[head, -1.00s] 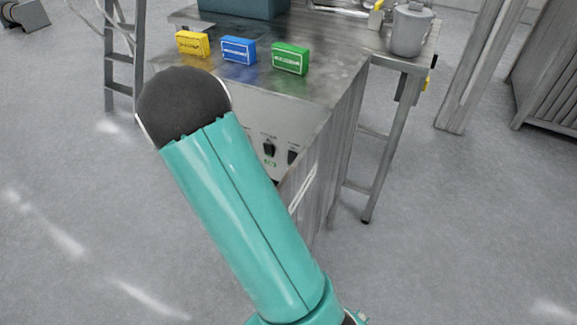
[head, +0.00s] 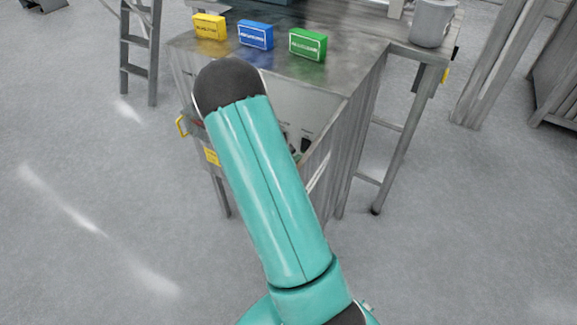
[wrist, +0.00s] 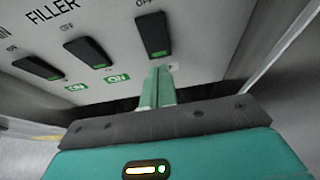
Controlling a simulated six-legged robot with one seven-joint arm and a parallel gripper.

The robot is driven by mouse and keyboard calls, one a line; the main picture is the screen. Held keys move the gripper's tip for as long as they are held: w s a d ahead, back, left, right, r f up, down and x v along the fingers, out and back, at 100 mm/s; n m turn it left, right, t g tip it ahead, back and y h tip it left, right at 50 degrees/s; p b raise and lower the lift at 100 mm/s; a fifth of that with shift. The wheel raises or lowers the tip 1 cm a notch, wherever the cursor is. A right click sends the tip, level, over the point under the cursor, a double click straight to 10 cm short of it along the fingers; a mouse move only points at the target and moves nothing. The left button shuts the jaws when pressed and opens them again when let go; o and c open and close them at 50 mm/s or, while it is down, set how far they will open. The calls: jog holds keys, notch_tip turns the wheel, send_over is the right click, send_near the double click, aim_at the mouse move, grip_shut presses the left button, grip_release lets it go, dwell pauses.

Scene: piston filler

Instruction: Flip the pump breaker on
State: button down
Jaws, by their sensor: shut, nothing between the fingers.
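A pale panel (wrist: 110,30) with several black rocker switches fills the top of the wrist view. The middle switch (wrist: 86,53) sits under the label "FILLER"; the left switch (wrist: 38,68) is under a label ending in "N". The right switch (wrist: 153,36) has its name cropped, so I cannot tell which is the pump breaker. Green ON tags (wrist: 117,78) lie below the switches. My gripper (wrist: 160,72) is shut and empty, its tips just below the right switch; I cannot tell whether they touch. In the head view my arm hides the gripper and part of the panel (head: 292,103).
Yellow (head: 209,27), blue (head: 255,36) and green (head: 307,45) boxes stand on the metal cabinet top (head: 345,68). A grey pot (head: 433,22) is at the right. The floor in front is clear.

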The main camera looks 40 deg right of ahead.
aim_at(304, 148)
jog(key=shift+w+d+f, duration=0.1)
jog(key=shift+w+d, duration=0.05)
jog(key=shift+d, duration=0.4)
jog(key=shift+w+d, duration=0.1)
jog(key=shift+d, duration=0.45)
jog(key=shift+w+d+f, duration=0.1)
jog(key=shift+d+f, duration=0.05)
jog(key=shift+d, duration=0.15)
jog(key=shift+d+r, duration=0.1)
jog(key=shift+r, duration=0.85)
jog(key=shift+w, duration=0.1)
